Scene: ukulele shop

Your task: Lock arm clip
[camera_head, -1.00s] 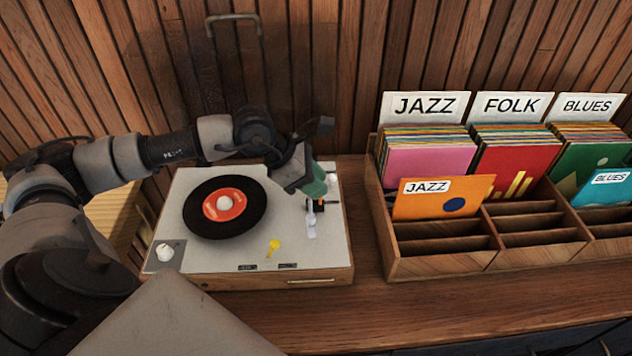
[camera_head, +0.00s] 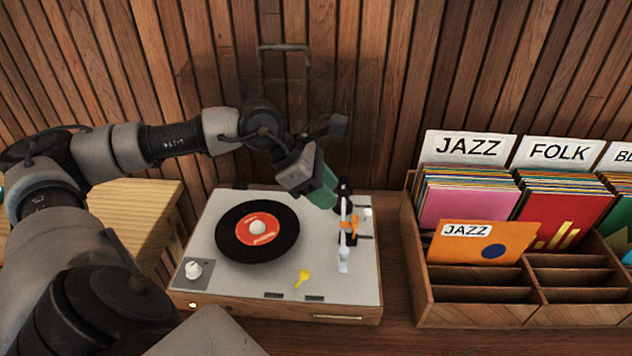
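A record player (camera_head: 235,292) stands on the wooden counter with a black record (camera_head: 228,240) with an orange label on its platter. The white tonearm (camera_head: 343,240) lies along the right side of the deck, off the record. An orange clip (camera_head: 349,225) sits at the tonearm, partly behind it. My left gripper (camera_head: 328,190) is above the deck's back right, close to the tonearm's rear end. Its fingers point down and right and look green; whether they are open or shut is not clear. My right gripper is not in view.
A yellow lever (camera_head: 302,278) and a white knob (camera_head: 193,269) are on the deck's front. A wooden record crate (camera_head: 470,313) with JAZZ and FOLK sections stands to the right. A slatted wall rises close behind.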

